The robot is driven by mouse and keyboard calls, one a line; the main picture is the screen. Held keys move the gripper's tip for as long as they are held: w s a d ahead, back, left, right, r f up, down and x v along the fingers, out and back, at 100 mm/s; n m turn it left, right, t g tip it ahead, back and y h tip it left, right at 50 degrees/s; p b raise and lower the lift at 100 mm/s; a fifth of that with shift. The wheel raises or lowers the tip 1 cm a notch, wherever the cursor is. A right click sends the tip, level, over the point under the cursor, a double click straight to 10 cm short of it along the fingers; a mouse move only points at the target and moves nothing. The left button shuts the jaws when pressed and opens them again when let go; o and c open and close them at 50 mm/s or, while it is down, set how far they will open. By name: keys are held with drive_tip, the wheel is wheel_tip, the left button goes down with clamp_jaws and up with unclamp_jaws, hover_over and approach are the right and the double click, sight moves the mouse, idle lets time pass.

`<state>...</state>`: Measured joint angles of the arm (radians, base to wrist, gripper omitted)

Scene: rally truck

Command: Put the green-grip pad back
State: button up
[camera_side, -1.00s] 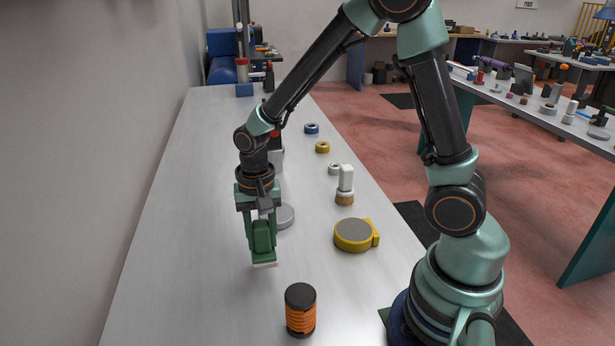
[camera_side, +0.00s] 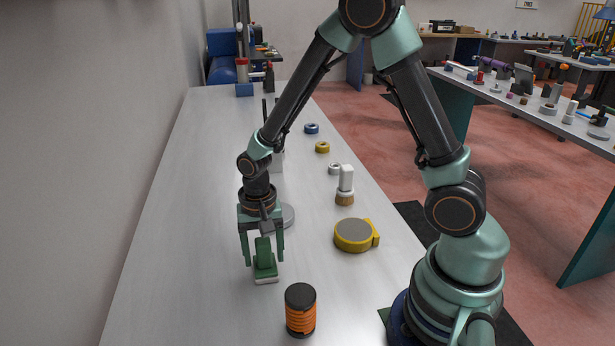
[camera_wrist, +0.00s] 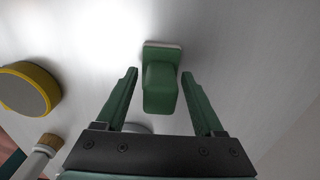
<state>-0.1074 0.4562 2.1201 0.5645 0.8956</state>
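My gripper (camera_side: 263,256) is open around the upper part of the grip, with a gap on each side in the wrist view (camera_wrist: 160,75). The pad is not held.
An orange-and-black cylinder (camera_side: 301,311) stands in front, to the right. A yellow tape measure (camera_side: 354,236), a brush (camera_side: 345,186) and a grey disc (camera_side: 287,215) are near. Coloured rings (camera_side: 322,147) lie farther back. The bench's left side is clear.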

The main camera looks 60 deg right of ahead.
drive_tip(key=shift+r, duration=0.1)
wheel_tip(320, 180, up, 11)
drive_tip(key=shift+d+r, duration=0.25)
drive_tip(key=shift+r, duration=0.45)
drive_tip(key=s+d+r+n+t, duration=0.3)
drive_tip(key=s+r+n+t, duration=0.2)
drive_tip(key=s+r+n, duration=0.2)
wheel_tip(320, 180, up, 3)
drive_tip(key=shift+d+f+n+t, duration=0.2)
drive_tip(key=shift+n+t, duration=0.1)
drive_tip(key=shift+n, duration=0.7)
